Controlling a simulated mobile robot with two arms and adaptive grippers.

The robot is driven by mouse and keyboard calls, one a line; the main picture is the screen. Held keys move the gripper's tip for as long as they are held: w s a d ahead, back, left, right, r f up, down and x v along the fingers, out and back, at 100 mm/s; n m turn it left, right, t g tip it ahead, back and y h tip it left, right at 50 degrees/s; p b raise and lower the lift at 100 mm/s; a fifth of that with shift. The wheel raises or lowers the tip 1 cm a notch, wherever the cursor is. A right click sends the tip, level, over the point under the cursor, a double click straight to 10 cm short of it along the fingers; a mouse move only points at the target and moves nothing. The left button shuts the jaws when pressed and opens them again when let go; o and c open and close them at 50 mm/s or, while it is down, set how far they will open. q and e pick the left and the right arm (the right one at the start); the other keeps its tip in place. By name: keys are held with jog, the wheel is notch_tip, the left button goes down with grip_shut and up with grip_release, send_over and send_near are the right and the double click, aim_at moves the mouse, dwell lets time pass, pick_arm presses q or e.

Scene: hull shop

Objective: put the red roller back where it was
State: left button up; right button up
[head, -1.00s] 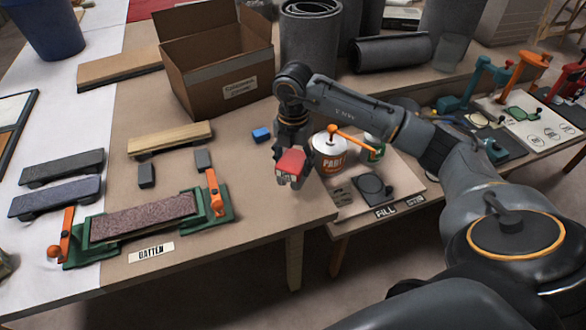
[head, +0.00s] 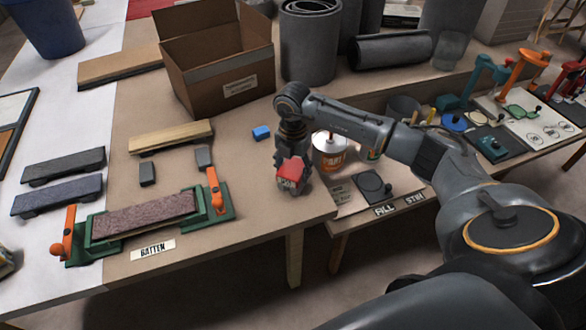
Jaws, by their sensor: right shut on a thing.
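The red roller (head: 290,169), a small red piece with a pale lower end, is in the jaws of my right gripper (head: 291,184). The gripper points down and is shut on it near the table's right front edge. I cannot tell whether the piece touches the tabletop. Much of it is hidden by the fingers. My left gripper is not in view.
A paint can (head: 329,155) stands just right of the gripper, partly behind my arm. A blue block (head: 261,133) lies behind it. A cardboard box (head: 222,85) stands further back. A green clamping fixture (head: 222,208) holds a brown bar at left. A dark pad (head: 372,188) lies right.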

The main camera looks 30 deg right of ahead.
aim_at(293, 167)
jog(key=shift+s+f, duration=0.2)
jog(key=shift+f, duration=0.25)
grip_shut()
jog(key=o, duration=1.3)
grip_release()
jog(key=shift+s+a+f, duration=0.1)
jog(key=shift+f, duration=0.05)
jog(key=o, duration=0.4)
jog(key=shift+w, duration=0.3)
jog(key=shift+r, duration=0.5)
notch_tip(293, 167, up, 12)
jog(key=shift+r+b, duration=0.25)
jog(key=shift+b, duration=0.25)
